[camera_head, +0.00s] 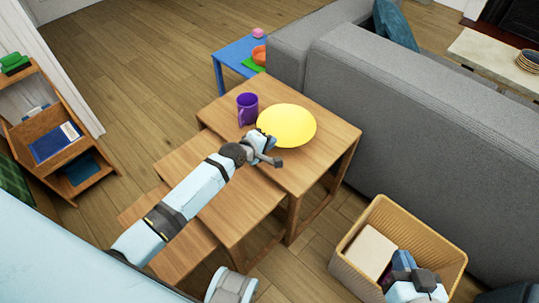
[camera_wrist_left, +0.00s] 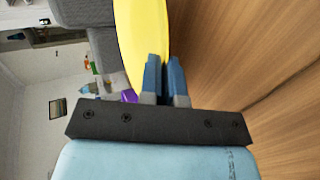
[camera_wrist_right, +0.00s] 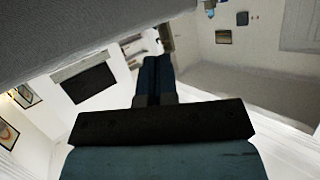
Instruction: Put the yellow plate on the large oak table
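The yellow plate (camera_head: 287,125) is over the top of the large oak table (camera_head: 330,134), the tallest of the nested tables. Whether it touches the tabletop I cannot tell. My left gripper (camera_head: 272,151) is at the plate's near left rim. In the left wrist view the plate (camera_wrist_left: 140,35) runs in between the nearly closed fingers (camera_wrist_left: 164,75), which grip its rim. My right gripper (camera_wrist_right: 152,75) has its fingers together and empty. In the head view it hangs over the wicker basket at the lower right.
A purple mug (camera_head: 247,108) stands on the large table, left of the plate. Lower nested tables (camera_head: 237,208) step toward me. A grey sofa (camera_head: 415,105) is to the right. The wicker basket (camera_head: 360,215) holds a pale box. A blue table (camera_head: 233,52) stands behind.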

